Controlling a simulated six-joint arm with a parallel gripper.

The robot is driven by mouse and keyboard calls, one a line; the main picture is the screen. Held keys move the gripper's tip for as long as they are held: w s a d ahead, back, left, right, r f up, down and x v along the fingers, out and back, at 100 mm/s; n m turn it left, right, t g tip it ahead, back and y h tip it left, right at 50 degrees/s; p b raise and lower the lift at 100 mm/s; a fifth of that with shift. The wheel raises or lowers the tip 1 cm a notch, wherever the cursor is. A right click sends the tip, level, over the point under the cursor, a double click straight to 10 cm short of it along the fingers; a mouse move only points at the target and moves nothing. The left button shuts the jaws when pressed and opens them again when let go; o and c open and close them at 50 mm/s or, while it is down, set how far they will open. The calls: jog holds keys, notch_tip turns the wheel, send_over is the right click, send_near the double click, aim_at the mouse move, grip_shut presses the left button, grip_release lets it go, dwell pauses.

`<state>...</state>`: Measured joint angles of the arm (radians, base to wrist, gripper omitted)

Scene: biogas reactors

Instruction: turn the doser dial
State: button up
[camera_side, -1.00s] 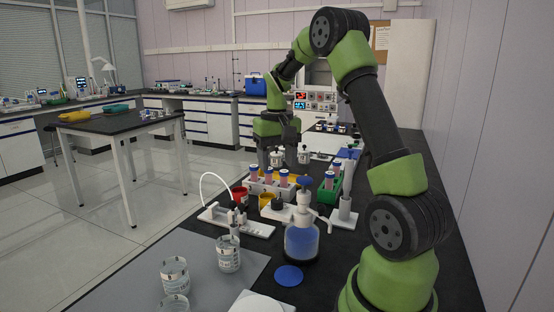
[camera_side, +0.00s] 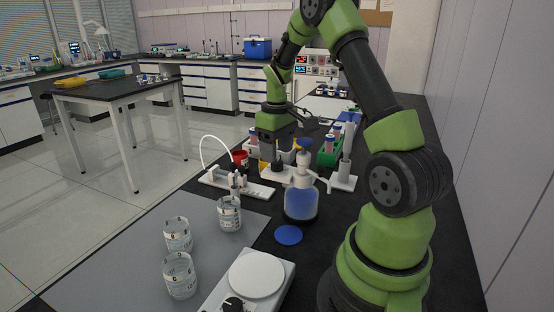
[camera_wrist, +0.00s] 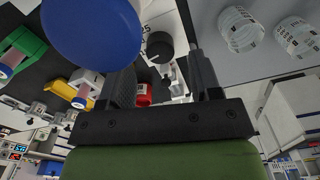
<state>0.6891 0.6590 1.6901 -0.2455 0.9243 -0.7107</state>
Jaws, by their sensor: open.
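The doser dial is a round black knob (camera_wrist: 160,47) on a white plate with printed numbers; "25" can be read beside it in the wrist view. In the side view the black dial (camera_side: 277,167) sits on its white base (camera_side: 266,175), left of a bottle of blue liquid (camera_side: 301,204). My gripper (camera_side: 277,157) points down just above the dial in the side view. In the wrist view my gripper (camera_wrist: 164,65) has its two dark fingers apart and empty, with the dial showing between and beyond their tips. Whether a finger touches it cannot be told.
The bottle's blue top (camera_wrist: 92,28) looms close beside the left finger in the wrist view. A red cup (camera_side: 240,157), a tubed white device (camera_side: 238,186) and a green rack (camera_side: 328,153) stand nearby. Several glass beakers (camera_side: 229,213) and a white hotplate (camera_side: 257,275) are nearer the camera.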

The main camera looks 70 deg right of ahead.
jog(key=shift+f, duration=1.55)
jog(key=c, duration=0.9)
jog(key=m, duration=0.4)
jog(key=shift+m, duration=0.4)
jog(key=shift+c, duration=0.2)
jog(key=o, duration=0.9)
jog(key=shift+o, duration=0.2)
jog(key=shift+r, duration=0.1)
notch_tip(320, 180, up, 10)
